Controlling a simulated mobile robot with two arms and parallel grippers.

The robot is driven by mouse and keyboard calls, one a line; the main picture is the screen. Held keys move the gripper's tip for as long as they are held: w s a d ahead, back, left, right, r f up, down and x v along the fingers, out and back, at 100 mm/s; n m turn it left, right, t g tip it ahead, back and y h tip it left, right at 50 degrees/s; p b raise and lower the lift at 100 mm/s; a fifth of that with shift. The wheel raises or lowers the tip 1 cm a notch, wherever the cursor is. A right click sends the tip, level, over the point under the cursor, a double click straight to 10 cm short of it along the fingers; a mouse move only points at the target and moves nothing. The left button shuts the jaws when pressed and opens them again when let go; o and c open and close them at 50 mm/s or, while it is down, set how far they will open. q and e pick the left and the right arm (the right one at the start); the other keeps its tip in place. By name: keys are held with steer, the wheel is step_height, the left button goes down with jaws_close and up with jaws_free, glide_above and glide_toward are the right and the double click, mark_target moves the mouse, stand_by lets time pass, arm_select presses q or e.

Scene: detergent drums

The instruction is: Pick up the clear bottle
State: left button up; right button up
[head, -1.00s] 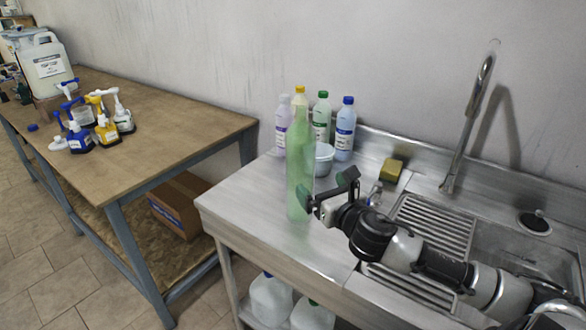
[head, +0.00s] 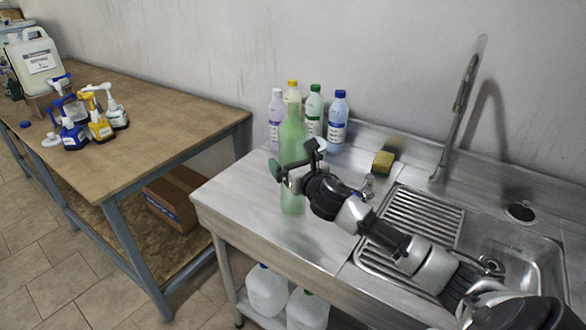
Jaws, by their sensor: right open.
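The clear bottle (head: 292,135), tall and tinted green, stands upright on the left part of the steel sink counter in the head view. My right gripper (head: 294,160) is open at its middle height. One finger shows at the bottle's left edge and the other at its right edge; the gripper body hides part of the bottle. I cannot tell whether the fingers touch it. My left gripper is not in view.
Several capped detergent bottles (head: 338,122) stand behind the clear bottle by the wall. A yellow sponge (head: 383,162), the tap (head: 455,115) and the sink basin (head: 510,255) are to the right. A wooden table (head: 150,125) with spray bottles is at left.

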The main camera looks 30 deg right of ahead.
mark_target(294, 144)
steer(key=shift+s, duration=0.1)
steer(key=c, duration=0.9)
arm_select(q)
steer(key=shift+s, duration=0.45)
arm_select(e)
steer(key=shift+o, duration=0.2)
steer(key=shift+r, duration=0.1)
step_height(294, 144, up, 5)
steer(key=shift+d+f, duration=0.1)
steer(key=shift+f, duration=0.05)
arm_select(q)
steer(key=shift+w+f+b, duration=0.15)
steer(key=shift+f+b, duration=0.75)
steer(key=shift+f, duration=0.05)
arm_select(e)
steer(key=s+d+r, duration=0.5)
steer(key=d+r, duration=0.1)
steer(key=d, duration=0.4)
steer(key=shift+s, duration=0.3)
